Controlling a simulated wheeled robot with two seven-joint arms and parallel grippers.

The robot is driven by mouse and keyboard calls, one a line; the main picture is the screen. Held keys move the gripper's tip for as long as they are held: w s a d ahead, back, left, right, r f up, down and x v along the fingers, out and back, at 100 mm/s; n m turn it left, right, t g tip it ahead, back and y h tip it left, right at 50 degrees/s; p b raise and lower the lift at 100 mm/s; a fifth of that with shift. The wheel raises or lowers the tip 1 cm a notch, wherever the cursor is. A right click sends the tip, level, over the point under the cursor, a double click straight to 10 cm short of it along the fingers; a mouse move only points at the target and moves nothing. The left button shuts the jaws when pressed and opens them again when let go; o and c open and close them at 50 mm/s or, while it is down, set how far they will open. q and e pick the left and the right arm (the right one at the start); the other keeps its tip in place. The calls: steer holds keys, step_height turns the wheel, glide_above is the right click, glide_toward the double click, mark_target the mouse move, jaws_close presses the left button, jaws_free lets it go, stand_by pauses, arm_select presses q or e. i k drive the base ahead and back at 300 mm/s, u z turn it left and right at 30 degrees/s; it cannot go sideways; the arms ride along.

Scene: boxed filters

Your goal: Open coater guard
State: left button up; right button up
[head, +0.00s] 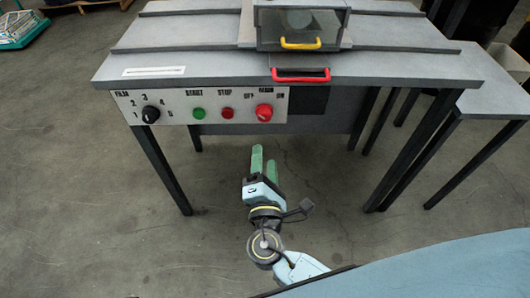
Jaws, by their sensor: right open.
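The coater guard (300,22) is a dark, see-through cover in a grey frame on top of the grey machine table (400,36). A yellow handle (300,43) is on its near edge. The guard looks closed, and a pale round shape shows dimly behind it. A red handle (300,76) sits just below, at the table's front edge. My right gripper (264,159) has green fingers, open and empty. It is in front of the machine, below the control panel and apart from both handles. My left gripper is not in view.
The control panel (180,113) has a black dial (150,114), a green button (198,113), a red button (228,113) and a red switch (264,112). A lower grey side table (490,95) stands at right. Floor around my gripper is clear.

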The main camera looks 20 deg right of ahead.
mark_target(289, 46)
steer(key=k, duration=1)
